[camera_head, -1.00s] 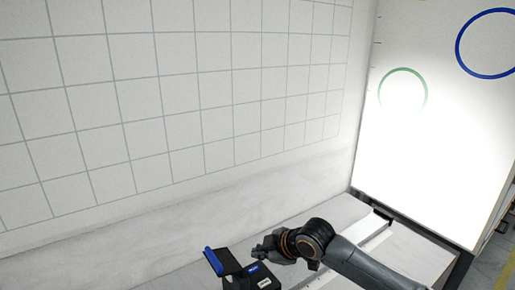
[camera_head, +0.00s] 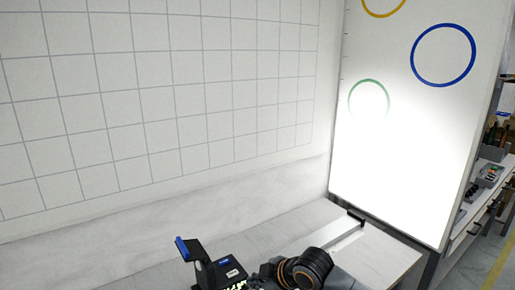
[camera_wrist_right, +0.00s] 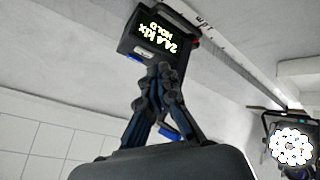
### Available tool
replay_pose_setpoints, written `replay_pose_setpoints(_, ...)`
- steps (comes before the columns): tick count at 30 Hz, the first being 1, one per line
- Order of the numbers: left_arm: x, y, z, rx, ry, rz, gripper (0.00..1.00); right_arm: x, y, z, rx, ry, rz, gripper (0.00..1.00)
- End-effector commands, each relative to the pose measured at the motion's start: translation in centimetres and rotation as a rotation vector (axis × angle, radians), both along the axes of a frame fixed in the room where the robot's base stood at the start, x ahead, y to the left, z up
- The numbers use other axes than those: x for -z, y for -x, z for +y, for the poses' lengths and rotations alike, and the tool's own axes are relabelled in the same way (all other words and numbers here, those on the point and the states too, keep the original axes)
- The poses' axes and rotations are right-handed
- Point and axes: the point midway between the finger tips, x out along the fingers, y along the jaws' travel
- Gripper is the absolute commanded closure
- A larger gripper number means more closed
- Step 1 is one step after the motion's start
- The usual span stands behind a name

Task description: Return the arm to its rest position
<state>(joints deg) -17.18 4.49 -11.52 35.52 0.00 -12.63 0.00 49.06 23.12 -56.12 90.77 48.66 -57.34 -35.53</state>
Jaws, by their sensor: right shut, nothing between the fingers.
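In the head view my right wrist, dark with orange rings, is at the bottom edge right of centre. My right gripper shows clearly in the right wrist view (camera_wrist_right: 160,72), where its fingers meet at the tips, shut and empty. A black meter (camera_wrist_right: 160,35) with a lit yellow-green display marked "klx" and "HOLD" is just past the fingertips; I cannot tell how wide the gap is. The meter also shows in the head view (camera_head: 213,270), left of my wrist, with a blue tab on top and its lower part cut off. My left gripper is not in view.
A white panel (camera_head: 400,160) with coloured rings and a bright light patch stands at the right. A grid wall (camera_head: 160,90) fills the left. A pale bench (camera_head: 290,230) runs below. A shelf (camera_head: 485,180) stands far right. A lit lamp (camera_wrist_right: 291,146) shows in the wrist view.

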Motion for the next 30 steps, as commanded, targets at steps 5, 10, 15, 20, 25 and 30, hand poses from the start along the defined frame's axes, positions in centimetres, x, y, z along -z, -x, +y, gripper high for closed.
replay_pose_setpoints(5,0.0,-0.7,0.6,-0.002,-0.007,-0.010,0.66,1.7,2.7,0.9,0.020,-0.033,0.050,1.00)
replay_pose_setpoints(10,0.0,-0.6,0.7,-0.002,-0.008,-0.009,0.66,3.3,5.8,1.4,0.065,-0.074,0.107,1.00)
replay_pose_setpoints(15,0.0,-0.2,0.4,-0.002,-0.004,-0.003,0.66,5.4,10.2,1.0,0.166,-0.132,0.195,1.00)
replay_pose_setpoints(20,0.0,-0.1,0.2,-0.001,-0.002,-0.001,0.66,7.4,14.9,-1.7,0.353,-0.186,0.302,1.00)
replay_pose_setpoints(25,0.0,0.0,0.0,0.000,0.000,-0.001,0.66,9.6,20.2,-6.6,0.611,-0.206,0.413,1.00)
replay_pose_setpoints(30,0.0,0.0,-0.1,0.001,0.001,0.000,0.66,11.1,25.0,-11.9,0.850,-0.188,0.493,1.00)
